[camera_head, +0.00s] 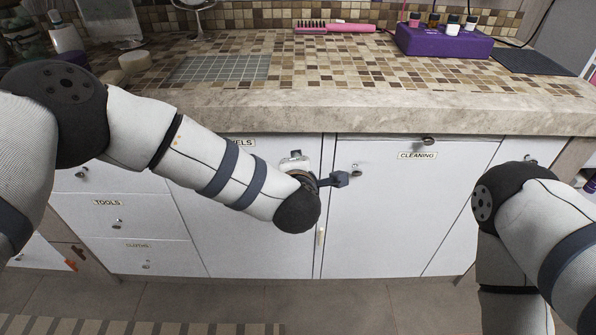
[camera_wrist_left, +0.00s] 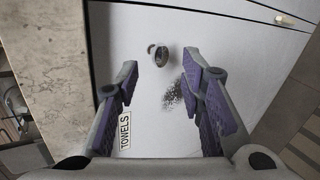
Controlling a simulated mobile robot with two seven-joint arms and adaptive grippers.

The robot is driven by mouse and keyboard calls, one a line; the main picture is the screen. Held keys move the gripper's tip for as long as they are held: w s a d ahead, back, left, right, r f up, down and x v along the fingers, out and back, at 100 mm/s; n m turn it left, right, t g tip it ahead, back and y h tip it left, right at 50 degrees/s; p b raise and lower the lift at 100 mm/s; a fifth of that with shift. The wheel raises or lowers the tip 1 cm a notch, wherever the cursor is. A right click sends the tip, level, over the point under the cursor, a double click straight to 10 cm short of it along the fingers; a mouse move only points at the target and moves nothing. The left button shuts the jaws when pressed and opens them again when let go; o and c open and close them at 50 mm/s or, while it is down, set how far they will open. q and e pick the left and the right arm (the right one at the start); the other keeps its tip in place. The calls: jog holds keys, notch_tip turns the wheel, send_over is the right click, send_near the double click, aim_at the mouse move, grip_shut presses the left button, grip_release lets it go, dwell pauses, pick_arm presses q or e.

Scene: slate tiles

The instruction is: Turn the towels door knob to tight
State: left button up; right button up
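The white towels door (camera_head: 240,240) is left of centre under the counter, its label (camera_head: 243,142) partly covered by my left arm. In the left wrist view the door (camera_wrist_left: 230,60) carries the TOWELS label (camera_wrist_left: 125,130) and a small round metal knob (camera_wrist_left: 160,57). My left gripper (camera_wrist_left: 162,68) is open, with purple-padded fingers either side of the knob in the picture. I cannot tell whether they touch it. In the head view the left gripper (camera_head: 335,180) shows only in part beyond the dark wrist; the towels knob is not visible there. My right gripper is out of view.
The cleaning door (camera_head: 400,215) with its own knob (camera_head: 356,169) is right beside the towels door. Drawers (camera_head: 125,220) stand left. The stone counter edge (camera_head: 400,115) overhangs above. A pink brush (camera_head: 345,27) and a purple box (camera_head: 440,42) lie on the counter.

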pick_arm(q)
jog(key=v, duration=0.8)
jog(key=shift+a+f, duration=0.1)
jog(key=s+a+f+m+g+h+p, duration=0.1)
jog(key=s+a+f+m+g, duration=0.2)
jog(key=s+f+m, duration=0.35)
jog(key=s+a+f+m+g+h+p, duration=0.1)
jog(key=s+a+f+m+g, duration=0.25)
jog(key=s+f, duration=0.6)
jog(key=s+a+m+g, duration=0.2)
jog(key=s+a, duration=0.3)
jog(key=s, duration=0.4)
jog(key=s+a+f+m+g+y, duration=0.1)
jog(key=s+a+m+g, duration=0.2)
jog(key=s, duration=0.6)
jog(key=s+a+f+m+g+y+p, duration=0.1)
jog(key=s+a+m+g, duration=0.2)
jog(key=s+a, duration=0.4)
jog(key=s+m, duration=0.1)
jog(key=s, duration=0.2)
jog(key=shift+a+f, duration=0.25)
jog(key=shift+a, duration=0.05)
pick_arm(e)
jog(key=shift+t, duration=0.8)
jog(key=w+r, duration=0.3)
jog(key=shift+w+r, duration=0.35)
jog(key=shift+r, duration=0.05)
